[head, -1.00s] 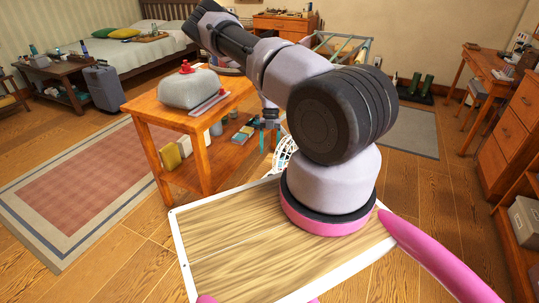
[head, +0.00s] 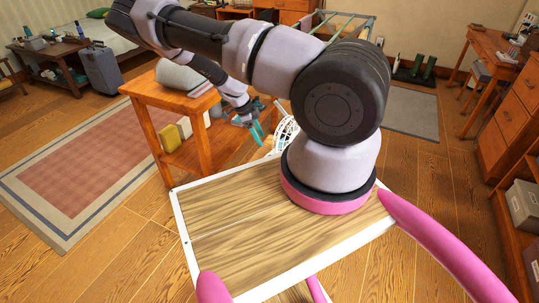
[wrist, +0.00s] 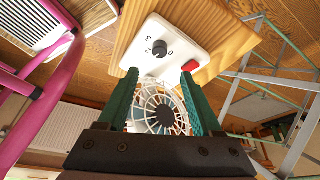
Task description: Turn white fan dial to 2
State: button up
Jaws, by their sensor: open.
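The white fan's control panel (wrist: 165,32) shows in the wrist view, beyond my fingertips. On it is a dark round dial (wrist: 159,47) with the marks 0, 2 and 3 around it. I cannot tell which mark the dial points to. A red switch (wrist: 190,65) sits at the panel's right corner. The fan's white round grille (wrist: 158,112) shows between my fingers; in the head view the grille (head: 286,130) is partly hidden behind my arm. My gripper (wrist: 160,78) is open and empty, its green fingers short of the dial. In the head view my gripper (head: 257,131) hangs left of the grille.
A wooden table (head: 165,100) with a lower shelf stands left of my gripper, bearing a grey rounded object (head: 185,75). A metal rack (head: 345,25) stands behind my arm. A patterned rug (head: 90,165) lies at left.

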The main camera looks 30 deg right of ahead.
jog(key=x, duration=1)
jog(key=shift+s+d+f, duration=0.1)
jog(key=shift+f, duration=0.15)
